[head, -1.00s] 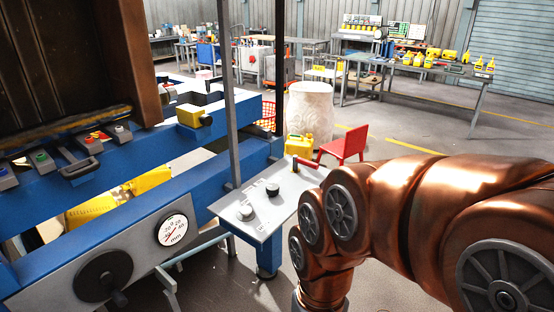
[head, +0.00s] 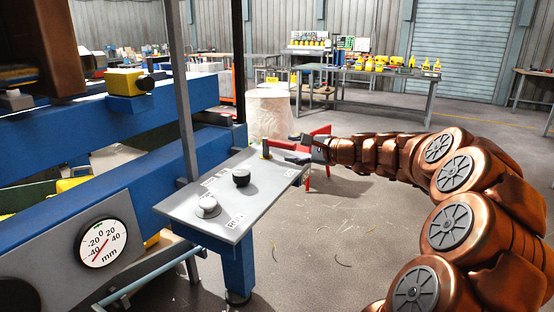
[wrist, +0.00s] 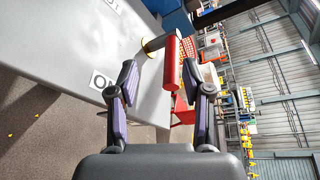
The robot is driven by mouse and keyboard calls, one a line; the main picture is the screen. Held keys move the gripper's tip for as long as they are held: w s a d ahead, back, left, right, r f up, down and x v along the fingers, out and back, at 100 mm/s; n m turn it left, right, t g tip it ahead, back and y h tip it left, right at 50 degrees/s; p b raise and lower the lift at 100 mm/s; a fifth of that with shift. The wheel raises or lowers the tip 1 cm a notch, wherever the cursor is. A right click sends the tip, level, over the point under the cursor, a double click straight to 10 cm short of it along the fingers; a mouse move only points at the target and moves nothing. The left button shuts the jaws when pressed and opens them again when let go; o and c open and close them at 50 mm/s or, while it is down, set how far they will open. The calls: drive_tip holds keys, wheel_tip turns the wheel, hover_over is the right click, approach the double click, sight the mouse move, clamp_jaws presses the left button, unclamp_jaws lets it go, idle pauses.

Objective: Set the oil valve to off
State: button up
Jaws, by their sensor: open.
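A lever with a red handle (head: 265,147) stands at the far right corner of a grey control panel (head: 186,203). My gripper (head: 302,148) is at that corner, just right of the handle. In the wrist view my gripper (wrist: 163,88) is open, with the handle's end between its two fingers, apart from the left finger. Contact with the right finger is unclear. White labels on the panel are only partly readable.
The panel also carries a black knob (head: 241,178) and a silver knob (head: 207,206). A grey post (head: 184,90) stands behind its left part. A dial gauge (head: 102,243) is on the blue machine at left. A red chair (head: 318,133) stands behind my gripper. Floor in front is open.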

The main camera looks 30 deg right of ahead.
sight(285, 145)
drive_tip(key=d, duration=0.2)
drive_tip(key=d+m+h, duration=0.1)
drive_tip(key=shift+w+d+f+t, duration=0.3)
drive_tip(key=shift+d+f+t, duration=0.05)
drive_tip(key=shift+f+t, duration=0.05)
drive_tip(key=x, duration=0.4)
drive_tip(key=b+x, duration=0.1)
drive_tip(key=x, duration=0.2)
drive_tip(key=shift+w+a, duration=0.3)
drive_tip(key=shift+w, duration=0.05)
drive_tip(key=shift+c, duration=0.2)
clamp_jaws()
